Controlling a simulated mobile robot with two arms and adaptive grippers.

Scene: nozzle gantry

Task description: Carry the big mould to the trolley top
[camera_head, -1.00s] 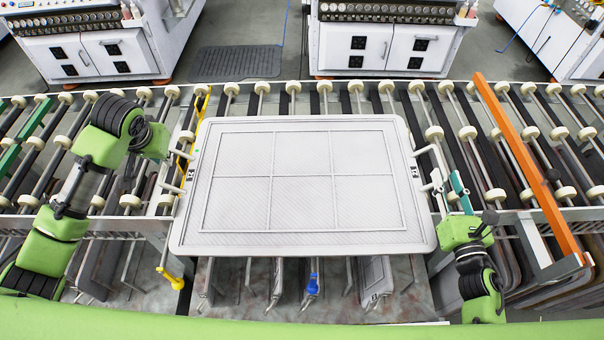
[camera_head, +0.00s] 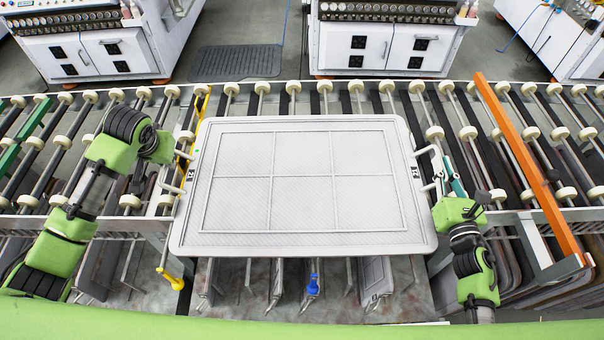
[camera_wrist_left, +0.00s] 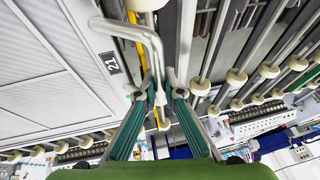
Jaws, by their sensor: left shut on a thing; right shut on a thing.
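The big mould (camera_head: 300,216) is a wide, light grey flat panel with a raised six-part grid. It lies across the roller conveyor, its near edge overhanging the front rail. Bent metal handles stick out from both short sides. My left gripper (camera_head: 182,153) is at the left handle. In the left wrist view its teal fingers (camera_wrist_left: 163,97) are shut on the end of the bent handle (camera_wrist_left: 150,42), beside the mould's edge with its number label. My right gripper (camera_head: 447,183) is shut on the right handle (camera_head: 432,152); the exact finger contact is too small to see.
The roller conveyor (camera_head: 262,92) runs behind and to both sides. An orange bar (camera_head: 527,165) slants at the right. A yellow rod (camera_head: 170,277) is by the mould's left side. More panels (camera_head: 376,277) stand below the front edge. White cabinets (camera_head: 388,48) stand behind.

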